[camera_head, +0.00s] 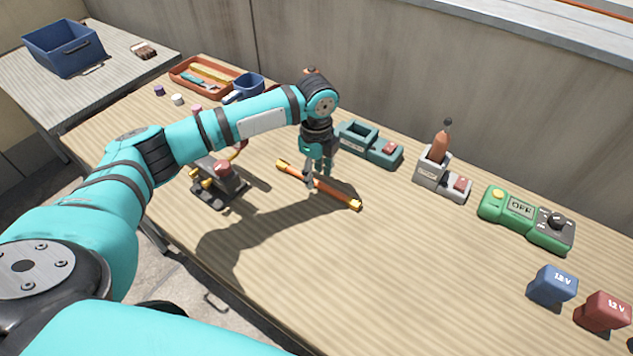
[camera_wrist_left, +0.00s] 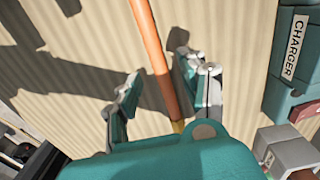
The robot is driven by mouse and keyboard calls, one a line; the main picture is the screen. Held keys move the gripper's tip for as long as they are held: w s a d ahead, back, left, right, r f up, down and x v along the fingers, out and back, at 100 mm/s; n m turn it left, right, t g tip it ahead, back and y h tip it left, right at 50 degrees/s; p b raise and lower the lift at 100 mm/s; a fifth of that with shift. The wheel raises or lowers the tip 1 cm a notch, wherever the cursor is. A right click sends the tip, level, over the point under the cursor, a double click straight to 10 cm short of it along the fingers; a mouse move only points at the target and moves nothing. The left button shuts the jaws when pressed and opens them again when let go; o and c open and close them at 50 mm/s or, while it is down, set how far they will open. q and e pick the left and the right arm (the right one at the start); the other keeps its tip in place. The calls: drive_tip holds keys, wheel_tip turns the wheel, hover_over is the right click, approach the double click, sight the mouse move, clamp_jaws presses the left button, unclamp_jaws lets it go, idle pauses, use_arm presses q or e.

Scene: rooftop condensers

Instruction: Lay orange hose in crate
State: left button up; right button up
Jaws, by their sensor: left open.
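The orange hose (camera_head: 336,192) is a short straight length with brass-coloured ends, lying on the wooden table. My left gripper (camera_head: 317,182) is over its middle, pointing down. In the left wrist view the hose (camera_wrist_left: 153,55) runs between the two open fingers of the left gripper (camera_wrist_left: 162,92), with a gap on each side. I cannot tell how high the fingertips are above the table. The blue crate (camera_head: 66,52) stands on the separate side table at the far left. My right gripper is not in view.
A teal charger (camera_head: 360,137) and a grey holder (camera_head: 432,168) stand behind the hose. A grey and black device with a red top (camera_head: 222,180) is left of it. Table in front of the hose is clear.

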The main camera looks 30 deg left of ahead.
sight(316, 183)
use_arm(q)
wheel_tip(316, 183, down, 2)
drive_tip(key=shift+f, duration=0.25)
clamp_jaws()
